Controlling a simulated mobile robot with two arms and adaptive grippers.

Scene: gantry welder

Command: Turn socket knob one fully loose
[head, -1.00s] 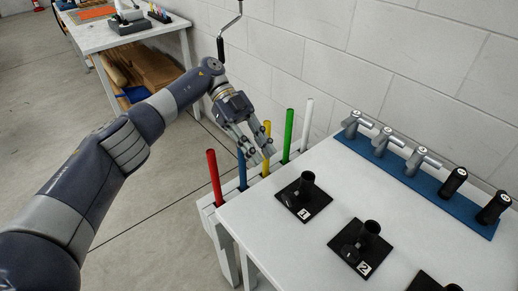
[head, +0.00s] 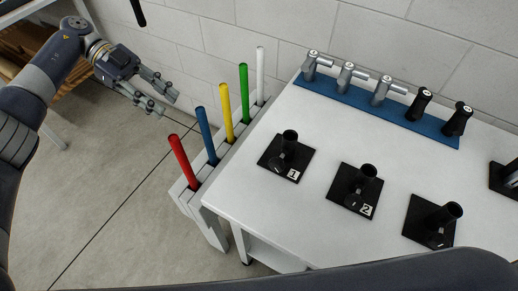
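Socket one (head: 289,148) is a short black upright tube on a square black plate labelled 1, on the white table's left part. Its dark knob (head: 279,162) sits low at the front-left side of the tube; how tight it is cannot be told. My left gripper (head: 161,102) is at upper left, off the table, beyond the coloured rods and well apart from the socket. Its fingers are spread and nothing shows between them. A dark arm link of mine crosses the bottom of the view. My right gripper is not in view.
Socket two (head: 364,184) and a third socket (head: 440,222) stand to the right on the white table (head: 260,212). A blue rack (head: 352,104) with several handled tools lies at the back. Red, blue, yellow, green and white rods (head: 227,112) stand in a holder along the left edge.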

